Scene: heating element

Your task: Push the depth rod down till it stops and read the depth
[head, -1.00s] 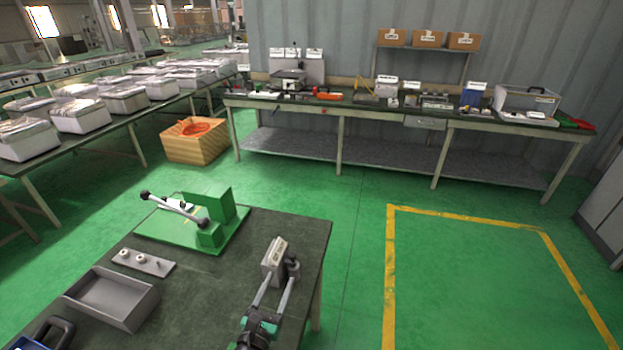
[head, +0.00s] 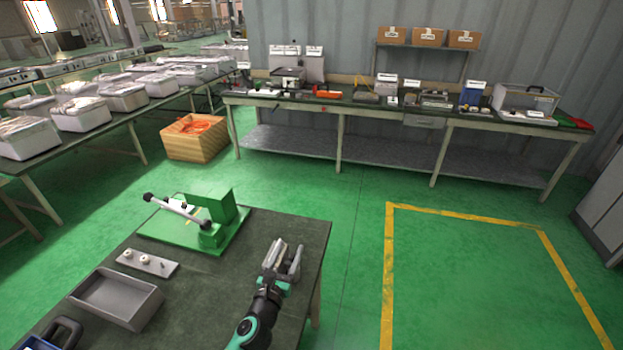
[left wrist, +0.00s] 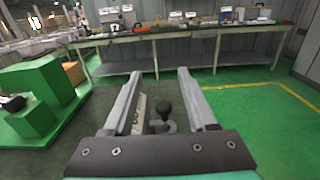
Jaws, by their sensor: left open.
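A small grey metal device (head: 272,254) stands near the right edge of the dark table. The left wrist view shows a pale upright plate (left wrist: 140,113) and a dark round knob on a stem (left wrist: 163,110); I cannot tell for sure that this is the depth rod. My left gripper (head: 287,254) is open and close to the device, partly covering it in the head view. In the left wrist view its two fingers (left wrist: 158,78) are spread, with the knob seen between them. No contact is clear and no depth scale is readable. My right gripper is out of view.
A green lever fixture (head: 205,222) stands at the table's back. A plate with white round parts (head: 147,263) and a grey tray (head: 118,297) lie left on the table (head: 205,310). A blue-black handled item (head: 62,335) is at front left. The table's middle is clear.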

